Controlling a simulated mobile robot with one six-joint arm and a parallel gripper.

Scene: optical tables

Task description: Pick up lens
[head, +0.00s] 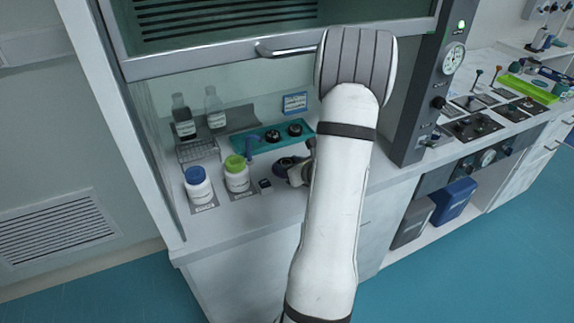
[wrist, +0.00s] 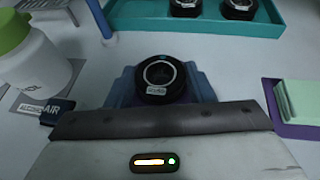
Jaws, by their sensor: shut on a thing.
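The lens (wrist: 160,74), a round black mount with a light ring and a small label, is in the middle of the wrist view. My gripper (wrist: 163,86) is shut on it, with bluish finger parts on its left and right. In the head view my gripper (head: 297,172) is over the cabinet worktop, in front of the teal tray, at a dark round thing (head: 286,163). My arm hides part of that area. I cannot tell whether the lens touches the worktop.
The teal tray (head: 245,146) holds two more black round mounts (head: 272,136) (head: 295,129) behind my gripper. A green-capped bottle (head: 237,175) and a blue-capped bottle (head: 198,186) stand to the left. The raised sash (head: 280,55) hangs above. A green block (wrist: 297,100) is at right.

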